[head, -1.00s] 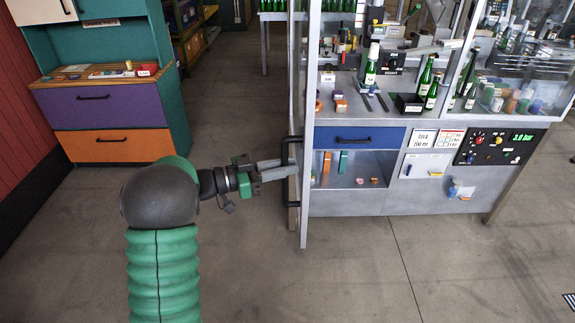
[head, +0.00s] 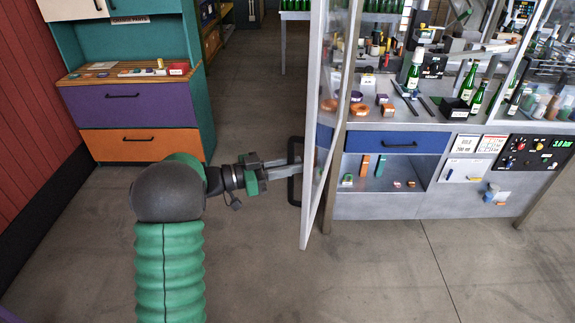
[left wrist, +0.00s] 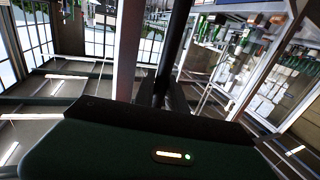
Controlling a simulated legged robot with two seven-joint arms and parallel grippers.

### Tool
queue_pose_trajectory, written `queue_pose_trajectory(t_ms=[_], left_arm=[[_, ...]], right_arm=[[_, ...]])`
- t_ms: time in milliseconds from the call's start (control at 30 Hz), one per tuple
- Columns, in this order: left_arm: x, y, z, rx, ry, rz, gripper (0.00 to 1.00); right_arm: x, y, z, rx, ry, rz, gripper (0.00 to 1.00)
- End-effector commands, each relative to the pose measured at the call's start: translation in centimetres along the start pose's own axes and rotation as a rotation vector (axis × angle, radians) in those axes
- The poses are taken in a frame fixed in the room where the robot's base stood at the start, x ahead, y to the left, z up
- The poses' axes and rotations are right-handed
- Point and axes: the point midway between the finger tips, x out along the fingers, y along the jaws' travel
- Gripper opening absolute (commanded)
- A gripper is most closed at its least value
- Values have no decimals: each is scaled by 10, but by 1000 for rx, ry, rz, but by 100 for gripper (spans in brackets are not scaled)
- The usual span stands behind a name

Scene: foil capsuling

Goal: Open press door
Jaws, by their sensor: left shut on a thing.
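The press door (head: 334,100) is a clear panel in a light metal frame at the left front of the press. It stands partly open, swung out from the press front. A black bar handle (head: 291,172) sits on its outer edge. My left gripper (head: 292,165) is shut on this handle, its grey fingers around the bar. In the left wrist view the dark handle bar (left wrist: 175,45) runs up from between the fingers. My right gripper is not in view.
The press (head: 415,205) holds green bottles (head: 415,70), orange rings and tools on its deck, with a blue drawer (head: 385,141) below. A cabinet with purple and orange drawers (head: 125,147) stands at the left. The floor in front is clear.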

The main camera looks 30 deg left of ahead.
Motion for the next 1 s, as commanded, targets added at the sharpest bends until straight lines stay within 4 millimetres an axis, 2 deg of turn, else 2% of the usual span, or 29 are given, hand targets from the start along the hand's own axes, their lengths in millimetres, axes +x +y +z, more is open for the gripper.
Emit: queue_pose_trajectory(t_ms=[233,267,433,767,867,1000], left_arm=[[-4,-4,0,-1,4,-2,0],[-4,-5,0,-1,5,-2,18],[-4,-5,0,-1,5,-1,38],[-8,-4,0,0,5,-2,38],[-21,-6,2,1,4,-6,38],[-58,-7,5,1,4,-8,38]], right_arm=[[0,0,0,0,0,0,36],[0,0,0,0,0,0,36],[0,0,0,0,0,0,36],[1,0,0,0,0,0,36],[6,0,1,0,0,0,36],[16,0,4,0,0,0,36]])
